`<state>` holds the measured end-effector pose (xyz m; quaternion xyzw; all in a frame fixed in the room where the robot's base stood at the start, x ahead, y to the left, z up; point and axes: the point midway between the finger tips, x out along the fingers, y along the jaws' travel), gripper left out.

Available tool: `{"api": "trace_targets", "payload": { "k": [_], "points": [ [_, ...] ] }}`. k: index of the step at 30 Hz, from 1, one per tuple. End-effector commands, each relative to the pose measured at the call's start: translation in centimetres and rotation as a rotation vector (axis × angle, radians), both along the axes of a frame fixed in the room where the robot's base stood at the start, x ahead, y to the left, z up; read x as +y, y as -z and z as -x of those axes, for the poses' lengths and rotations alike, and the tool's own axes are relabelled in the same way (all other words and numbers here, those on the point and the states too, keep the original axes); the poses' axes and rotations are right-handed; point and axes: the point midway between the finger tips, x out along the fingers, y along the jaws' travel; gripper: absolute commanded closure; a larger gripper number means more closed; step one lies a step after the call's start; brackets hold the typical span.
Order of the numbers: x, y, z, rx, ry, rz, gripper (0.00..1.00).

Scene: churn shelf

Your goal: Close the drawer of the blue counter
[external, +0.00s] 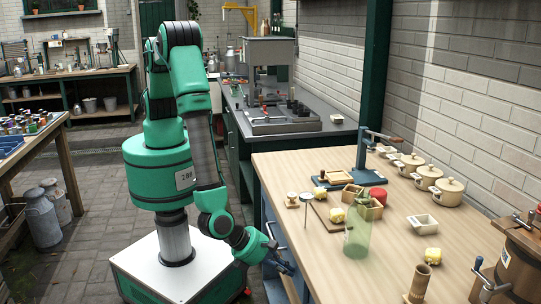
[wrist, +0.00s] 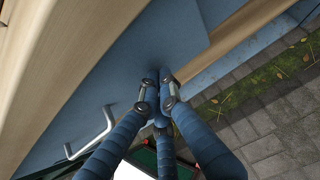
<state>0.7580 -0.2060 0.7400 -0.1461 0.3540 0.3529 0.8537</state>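The blue counter (external: 262,197) has a wooden top and stands at the right in the external view. Its blue drawer front (wrist: 95,90) fills much of the wrist view, with a pale metal handle (wrist: 93,136) at lower left. A pale wooden strip (wrist: 235,35) shows along the panel's right edge; how far the drawer stands out is hard to tell. My gripper (wrist: 159,76) has its fingertips close together with nothing visible between them. The tips are at or very near the blue panel, to the right of the handle. In the external view my gripper (external: 288,268) is low beside the counter's front.
The wooden countertop (external: 400,225) holds a green see-through bottle (external: 357,232), lidded pots (external: 447,192), small wooden boxes and a blue press (external: 364,165). Paved floor (wrist: 270,125) lies to the right in the wrist view. A workbench (external: 50,140) stands at the left.

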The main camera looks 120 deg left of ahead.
Motion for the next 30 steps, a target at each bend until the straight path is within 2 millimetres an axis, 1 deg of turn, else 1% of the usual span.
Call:
{"api": "trace_targets", "payload": {
  "k": [6,11,17,21,24,30],
  "points": [
    [0.2,-0.1,-0.2,-0.004,-0.003,-0.002,1.00],
    [-0.2,-0.2,0.1,-0.004,-0.003,-0.002,1.00],
    [-1.5,-0.1,1.4,-0.002,0.001,-0.001,1.00],
    [-3.0,0.0,3.0,0.000,0.002,-0.001,1.00],
    [-3.9,-1.7,3.8,-0.004,0.002,-0.001,1.00],
    [-5.7,-4.2,5.6,-0.003,0.000,0.001,1.00]
  ]
}}
